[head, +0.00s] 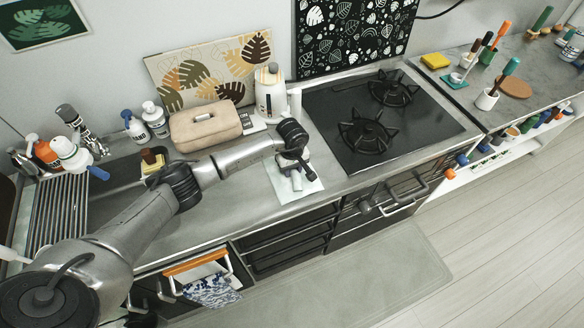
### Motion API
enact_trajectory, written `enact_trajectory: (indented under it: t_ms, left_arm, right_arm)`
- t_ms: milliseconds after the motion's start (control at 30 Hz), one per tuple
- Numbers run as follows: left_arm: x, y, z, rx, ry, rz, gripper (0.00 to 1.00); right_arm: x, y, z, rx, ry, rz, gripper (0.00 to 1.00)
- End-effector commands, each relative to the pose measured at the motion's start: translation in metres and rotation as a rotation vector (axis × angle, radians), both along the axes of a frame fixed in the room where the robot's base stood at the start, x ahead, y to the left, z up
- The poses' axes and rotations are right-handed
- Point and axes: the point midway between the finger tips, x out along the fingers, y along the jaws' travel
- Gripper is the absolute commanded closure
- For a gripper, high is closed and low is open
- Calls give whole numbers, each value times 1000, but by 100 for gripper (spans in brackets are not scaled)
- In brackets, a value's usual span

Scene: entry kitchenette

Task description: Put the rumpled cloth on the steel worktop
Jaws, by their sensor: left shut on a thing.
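A small white cloth (307,186) is at the steel worktop (250,208), left of the hob and near the front edge. It looks like the rumpled cloth, though its folds are too small to make out. My left gripper (297,180) points down over it and is shut on it, and the fingers cover part of it. I cannot tell whether the cloth rests fully on the worktop. My right gripper is not in view.
A black hob (340,120) lies to the right. Bottles (155,118) stand at the back left. A blue-patterned towel (212,290) hangs below at the worktop's front.

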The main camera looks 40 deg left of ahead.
Motion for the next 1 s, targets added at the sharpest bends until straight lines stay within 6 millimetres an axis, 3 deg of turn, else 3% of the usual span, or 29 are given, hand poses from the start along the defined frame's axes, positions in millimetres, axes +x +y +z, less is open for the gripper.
enact_trajectory:
  t_ms: [133, 167, 400, 767, 1000]
  left_arm:
    - [0, 0, -5, 0, -1, 0, 93]
    - [0, 0, -3, 0, -1, 1, 66]
    - [0, 0, -3, 0, 0, 0, 43]
    - [0, 0, 4, 0, -1, 0, 43]
    - [1, 1, 43, 1, -6, -2, 43]
  right_arm:
    - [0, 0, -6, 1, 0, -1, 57]
    - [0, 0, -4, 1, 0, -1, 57]
    - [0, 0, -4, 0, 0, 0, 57]
    - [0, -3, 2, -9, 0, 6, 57]
    - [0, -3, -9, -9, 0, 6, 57]
